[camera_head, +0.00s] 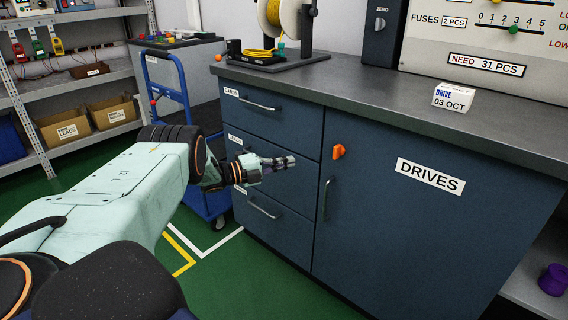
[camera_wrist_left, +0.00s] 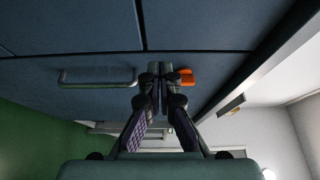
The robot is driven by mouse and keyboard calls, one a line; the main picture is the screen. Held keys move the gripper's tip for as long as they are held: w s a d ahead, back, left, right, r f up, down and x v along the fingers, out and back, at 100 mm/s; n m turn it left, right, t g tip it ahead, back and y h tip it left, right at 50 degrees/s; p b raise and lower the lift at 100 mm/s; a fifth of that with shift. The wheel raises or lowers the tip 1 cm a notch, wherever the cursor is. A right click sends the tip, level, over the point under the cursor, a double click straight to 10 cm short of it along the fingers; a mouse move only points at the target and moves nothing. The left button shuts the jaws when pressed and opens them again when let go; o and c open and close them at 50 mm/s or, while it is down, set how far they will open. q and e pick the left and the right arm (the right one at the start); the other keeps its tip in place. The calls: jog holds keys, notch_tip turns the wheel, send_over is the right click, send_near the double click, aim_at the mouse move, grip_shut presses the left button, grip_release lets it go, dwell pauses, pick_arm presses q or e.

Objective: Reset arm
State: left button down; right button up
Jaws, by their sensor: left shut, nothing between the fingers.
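My left arm comes in from the left in the head view. Its gripper (camera_head: 286,161) is in front of the dark blue cabinet, near the drawer fronts and left of the orange latch (camera_head: 338,151). In the left wrist view the gripper (camera_wrist_left: 155,72) has its fingers together, with nothing between them. The orange latch (camera_wrist_left: 187,76) shows just beside the fingertips there; I cannot tell whether they touch. The cabinet door labelled DRIVES (camera_head: 430,215) looks closed, and the drawers (camera_head: 262,160) look closed too. My right gripper is not in view.
The grey countertop (camera_head: 400,100) holds a cable spool (camera_head: 285,20) and a small DRIVE 03 OCT block (camera_head: 453,97). A blue cart (camera_head: 170,95) stands behind my arm. Shelves with cardboard bins (camera_head: 65,127) are at the left. Green floor (camera_head: 250,285) is clear before the cabinet.

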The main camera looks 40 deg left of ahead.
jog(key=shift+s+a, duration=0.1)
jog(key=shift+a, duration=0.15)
